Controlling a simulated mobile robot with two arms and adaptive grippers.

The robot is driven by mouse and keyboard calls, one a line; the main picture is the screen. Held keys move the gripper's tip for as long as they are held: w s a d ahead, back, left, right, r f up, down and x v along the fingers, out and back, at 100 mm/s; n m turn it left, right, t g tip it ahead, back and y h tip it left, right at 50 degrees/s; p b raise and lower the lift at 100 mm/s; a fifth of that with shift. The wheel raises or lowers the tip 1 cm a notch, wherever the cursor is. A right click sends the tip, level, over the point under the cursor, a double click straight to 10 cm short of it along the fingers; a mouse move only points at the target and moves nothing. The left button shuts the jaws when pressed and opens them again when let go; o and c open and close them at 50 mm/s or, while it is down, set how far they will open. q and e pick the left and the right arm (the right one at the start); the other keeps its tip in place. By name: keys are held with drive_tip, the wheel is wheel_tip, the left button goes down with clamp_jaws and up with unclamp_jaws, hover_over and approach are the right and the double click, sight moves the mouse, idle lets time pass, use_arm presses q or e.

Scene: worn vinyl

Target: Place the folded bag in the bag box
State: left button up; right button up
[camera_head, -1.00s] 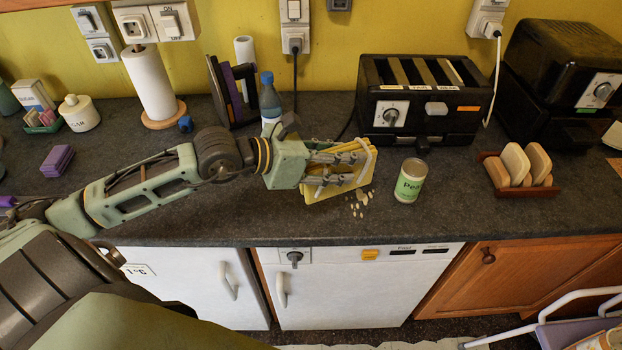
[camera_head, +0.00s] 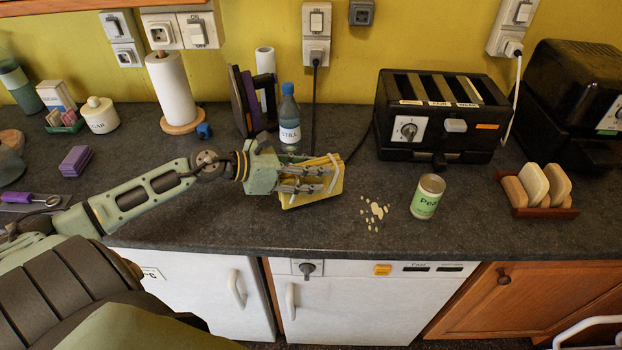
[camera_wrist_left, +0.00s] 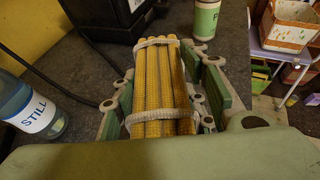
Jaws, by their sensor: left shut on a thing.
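The folded bag is a yellow, ribbed bundle with pale bands (camera_head: 330,186), held over the worktop at the centre of the head view. My left gripper (camera_head: 312,180) is shut on it, its grey fingers on both sides. In the left wrist view the bag (camera_wrist_left: 160,90) lies lengthwise between the fingers (camera_wrist_left: 163,105), with a pale loop across each end. A patterned orange and white box (camera_wrist_left: 292,25) stands on a pale stool at the upper right of that view; I cannot tell whether it is the bag box. My right gripper is not in view.
A blue-capped bottle (camera_head: 289,120) is close behind my gripper. The worktop's front edge is just below.

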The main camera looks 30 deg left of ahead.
use_arm(q)
drive_tip(key=shift+d+f, duration=0.1)
drive_tip(key=shift+f, duration=1.65)
drive_tip(key=o, duration=1.2)
drive_tip(key=shift+s+r, duration=0.1)
drive_tip(key=shift+r, duration=0.1)
